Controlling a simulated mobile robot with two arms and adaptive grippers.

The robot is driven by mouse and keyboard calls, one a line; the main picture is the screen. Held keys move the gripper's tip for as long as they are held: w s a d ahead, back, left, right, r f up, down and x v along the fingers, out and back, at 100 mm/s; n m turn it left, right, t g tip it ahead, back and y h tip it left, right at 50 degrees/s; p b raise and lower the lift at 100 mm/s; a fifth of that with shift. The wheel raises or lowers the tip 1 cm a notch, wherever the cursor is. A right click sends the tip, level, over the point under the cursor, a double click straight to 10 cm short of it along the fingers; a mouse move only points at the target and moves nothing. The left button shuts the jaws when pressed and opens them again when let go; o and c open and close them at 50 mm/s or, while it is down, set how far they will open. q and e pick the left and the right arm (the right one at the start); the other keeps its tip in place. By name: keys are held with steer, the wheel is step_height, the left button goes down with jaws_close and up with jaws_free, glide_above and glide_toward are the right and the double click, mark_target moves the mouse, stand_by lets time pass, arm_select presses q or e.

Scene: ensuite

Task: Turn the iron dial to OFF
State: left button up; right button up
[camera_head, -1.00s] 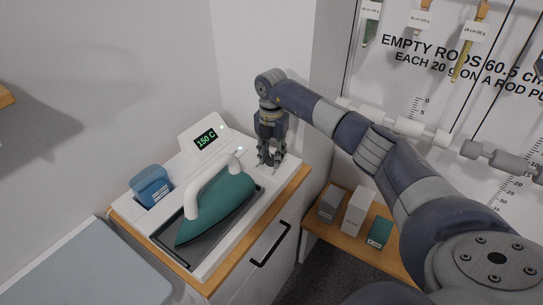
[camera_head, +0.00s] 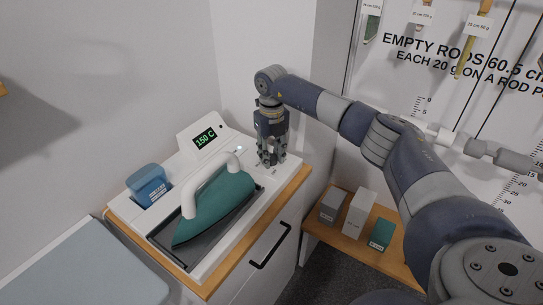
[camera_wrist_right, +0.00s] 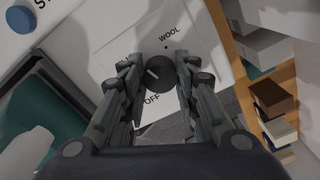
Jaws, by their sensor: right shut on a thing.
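My right gripper (camera_head: 271,158) points down over the console's back right corner. In the right wrist view my right gripper (camera_wrist_right: 158,85) is shut on the dark round dial (camera_wrist_right: 156,73), one finger on each side. The dial's light pointer mark aims to the upper left. The label WOOL (camera_wrist_right: 169,33) lies above the dial and OFF (camera_wrist_right: 151,98) below it; other labels are hidden by the fingers. My left gripper is out of view.
A teal iron (camera_head: 214,209) with a white handle rests in the console's dark tray. A blue water tank (camera_head: 149,185) stands at the left. A low wooden shelf (camera_head: 345,228) with several boxes is at the right. A blue button (camera_wrist_right: 20,19) shows in the wrist view.

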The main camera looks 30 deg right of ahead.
steer(key=n, duration=0.3)
steer(key=shift+n+b, duration=0.3)
steer(key=shift+n, duration=0.1)
steer(key=n, duration=0.3)
steer(key=shift+n+b, duration=0.3)
steer(key=n, duration=0.6)
steer(key=shift+b, duration=0.4)
steer(key=n, duration=0.5)
steer(key=shift+n+b, duration=0.3)
steer(key=shift+n, duration=2.2)
steer(key=o, duration=1.1)
steer(key=shift+c, duration=0.2)
steer(key=shift+r, duration=0.1)
